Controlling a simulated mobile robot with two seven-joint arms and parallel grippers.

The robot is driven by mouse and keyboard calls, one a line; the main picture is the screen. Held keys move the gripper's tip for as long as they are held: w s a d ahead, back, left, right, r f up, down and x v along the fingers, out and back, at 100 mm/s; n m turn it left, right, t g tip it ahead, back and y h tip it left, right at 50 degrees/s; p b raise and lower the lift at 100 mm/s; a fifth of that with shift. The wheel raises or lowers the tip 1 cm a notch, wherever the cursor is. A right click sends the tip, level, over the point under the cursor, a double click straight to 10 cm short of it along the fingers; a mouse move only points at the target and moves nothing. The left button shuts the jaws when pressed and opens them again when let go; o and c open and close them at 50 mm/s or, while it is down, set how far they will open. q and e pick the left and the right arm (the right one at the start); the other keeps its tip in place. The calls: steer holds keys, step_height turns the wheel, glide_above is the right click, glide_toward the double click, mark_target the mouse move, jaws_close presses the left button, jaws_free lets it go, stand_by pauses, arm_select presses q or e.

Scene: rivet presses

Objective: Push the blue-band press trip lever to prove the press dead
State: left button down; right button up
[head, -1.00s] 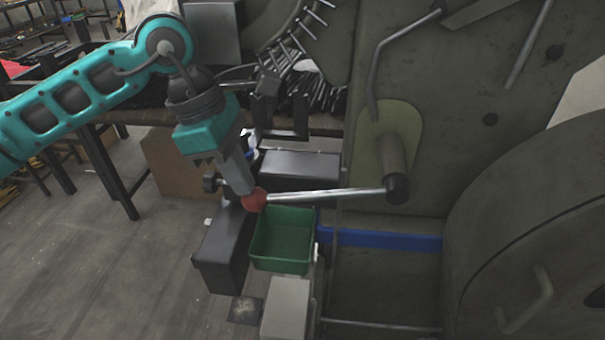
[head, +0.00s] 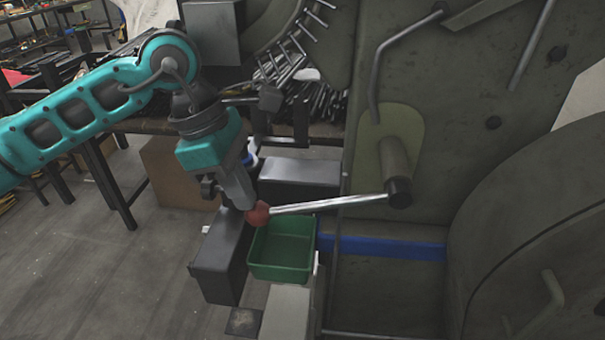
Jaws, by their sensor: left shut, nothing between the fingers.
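The press (head: 450,110) is a large grey-green machine with a blue band (head: 380,247) low on its body. Its trip lever (head: 325,203) is a bright metal rod running left from a dark hub (head: 398,191) to a red ball knob (head: 257,214). The rod slopes slightly down towards the knob. My left gripper (head: 247,205) is shut and empty, pointing down with its tips at the upper left of the knob. It looks to touch the knob, which partly hides behind the tips. My right gripper is not in view.
A green bin (head: 284,250) sits just below the knob. Dark boxy blocks (head: 220,262) stand left of the bin and behind it. A rack of metal rods (head: 320,100) and a cardboard box (head: 175,175) lie farther back. Open floor (head: 90,285) is at the left.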

arm_select(q)
steer(key=shift+a, duration=0.1)
steer(key=shift+a+p+v, duration=0.2)
steer(key=shift+p+v, duration=0.25)
steer(key=shift+v, duration=0.45)
steer(key=shift+a+p+v, duration=0.25)
steer(key=shift+p+v, duration=0.2)
steer(key=shift+v, duration=0.5)
steer(key=shift+a+p+v, duration=0.2)
steer(key=shift+p+v, duration=0.25)
steer(key=shift+v, duration=0.45)
steer(key=shift+f, duration=0.2)
steer(key=shift+s, duration=0.1)
